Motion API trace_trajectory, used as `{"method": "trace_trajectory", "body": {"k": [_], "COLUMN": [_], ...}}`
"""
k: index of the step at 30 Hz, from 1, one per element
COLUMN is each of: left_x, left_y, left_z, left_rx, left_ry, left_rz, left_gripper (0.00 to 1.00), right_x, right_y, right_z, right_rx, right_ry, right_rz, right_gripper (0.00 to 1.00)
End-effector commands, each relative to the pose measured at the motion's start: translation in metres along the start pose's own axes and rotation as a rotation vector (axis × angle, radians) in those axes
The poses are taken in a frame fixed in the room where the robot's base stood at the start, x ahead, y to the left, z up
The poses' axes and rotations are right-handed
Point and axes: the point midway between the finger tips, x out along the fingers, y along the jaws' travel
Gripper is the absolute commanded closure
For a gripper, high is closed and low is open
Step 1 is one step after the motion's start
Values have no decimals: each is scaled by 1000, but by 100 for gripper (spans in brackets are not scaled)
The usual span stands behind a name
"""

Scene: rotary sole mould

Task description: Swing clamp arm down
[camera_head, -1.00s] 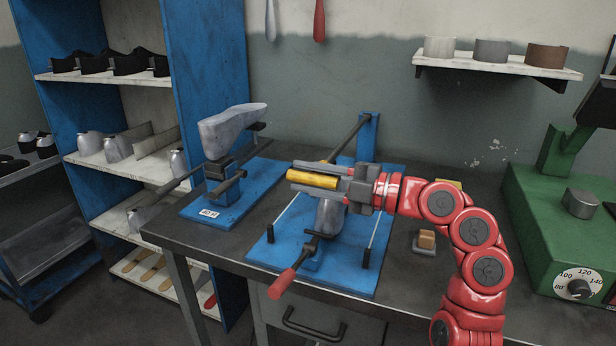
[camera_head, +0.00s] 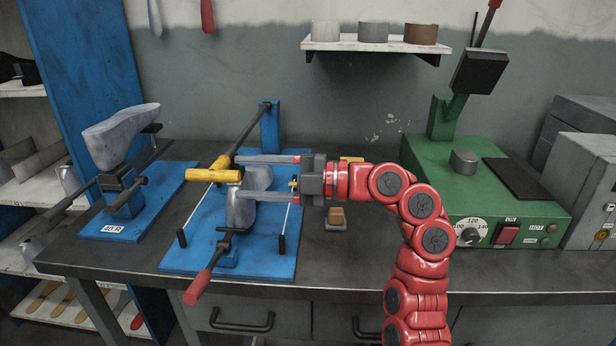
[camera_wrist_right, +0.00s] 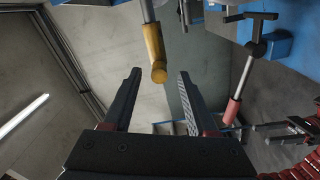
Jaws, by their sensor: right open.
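The clamp arm (camera_head: 245,132) is a dark bar sloping down from a blue post to a yellow cross handle (camera_head: 205,175). The handle lies level above a grey shoe form (camera_head: 241,211) on the blue base (camera_head: 185,252). My right gripper (camera_head: 237,177) is open, with its fingers pointing left and their tips beside the handle's right end. In the right wrist view the yellow handle (camera_wrist_right: 154,45) shows just past and between the open fingertips, apart from both. My fingers partly hide the form.
A red-handled lever (camera_head: 203,285) sticks out at the base's front. A second blue stand (camera_head: 165,195) with a grey form is on the left. A small block (camera_head: 337,216) lies right of the base. A green machine (camera_head: 480,195) stands on the right.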

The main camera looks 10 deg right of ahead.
Motion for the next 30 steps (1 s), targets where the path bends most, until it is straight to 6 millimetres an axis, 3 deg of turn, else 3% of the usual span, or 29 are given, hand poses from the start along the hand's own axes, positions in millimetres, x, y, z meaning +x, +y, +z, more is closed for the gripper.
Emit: {"method": "trace_trajectory", "body": {"k": [6, 12, 26, 30], "left_x": [4, 5, 6, 21], "left_y": [0, 0, 0, -1], "left_z": [-1, -1, -1, -4], "left_rx": [0, 0, 0, 0], "left_ry": [0, 0, 0, 0], "left_rz": [0, 0, 0, 0], "left_gripper": [50, 50, 50, 50], "right_x": [-58, -89, -99, -99], "right_y": [1, 0, 0, 14], "right_z": [1, 0, 0, -5], "right_rx": [2, 1, 0, 0], "right_ry": [-5, -2, 1, 1], "right_rz": [3, -1, -1, -1], "right_gripper": [42, 42, 42, 42]}}
